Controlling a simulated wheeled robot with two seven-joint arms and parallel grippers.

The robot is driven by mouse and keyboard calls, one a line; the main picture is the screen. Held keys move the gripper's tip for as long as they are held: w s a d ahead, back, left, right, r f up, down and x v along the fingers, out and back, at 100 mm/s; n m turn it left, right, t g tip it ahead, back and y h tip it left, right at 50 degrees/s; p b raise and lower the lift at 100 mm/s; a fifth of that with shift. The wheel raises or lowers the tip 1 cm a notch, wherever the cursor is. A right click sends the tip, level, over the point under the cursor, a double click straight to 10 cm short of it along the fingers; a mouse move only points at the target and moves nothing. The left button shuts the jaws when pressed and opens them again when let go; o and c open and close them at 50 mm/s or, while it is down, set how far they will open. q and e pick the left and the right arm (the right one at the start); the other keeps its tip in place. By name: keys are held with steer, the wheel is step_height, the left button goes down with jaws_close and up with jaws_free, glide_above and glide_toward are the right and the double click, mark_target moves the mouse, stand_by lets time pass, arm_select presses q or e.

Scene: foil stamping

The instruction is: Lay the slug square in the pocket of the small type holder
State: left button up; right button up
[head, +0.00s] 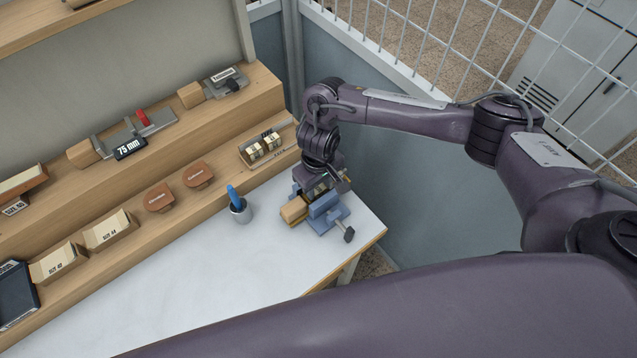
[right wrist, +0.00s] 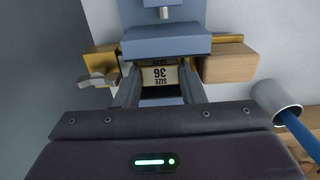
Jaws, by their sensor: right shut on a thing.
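In the right wrist view, the pale slug marked "SIZE 36" (right wrist: 160,76) sits between the fingers of my right gripper (right wrist: 160,84), which is shut on it. The small type holder, with brass parts and a wooden handle (right wrist: 228,64), lies across the blue vise (right wrist: 168,44). The slug is at the holder's middle, between brass parts; I cannot tell whether it rests in the pocket or just above. In the head view, my right gripper (head: 318,188) points down over the vise (head: 324,208) and hides the slug. The holder's wooden handle (head: 293,210) sticks out leftward. My left gripper is not in view.
A grey cup with a blue tool (head: 240,212) stands left of the vise. A rack of type blocks (head: 265,150) sits on the wooden step behind. The white tabletop (head: 220,290) is clear in front. A wire fence stands right.

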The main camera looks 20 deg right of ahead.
steer(key=shift+f, duration=0.1)
stand_by(0.3)
steer(key=o, duration=1.1)
steer(key=shift+r, duration=0.35)
step_height(320, 180, up, 7)
steer(key=shift+r+p, duration=0.1)
steer(key=shift+p, duration=0.55)
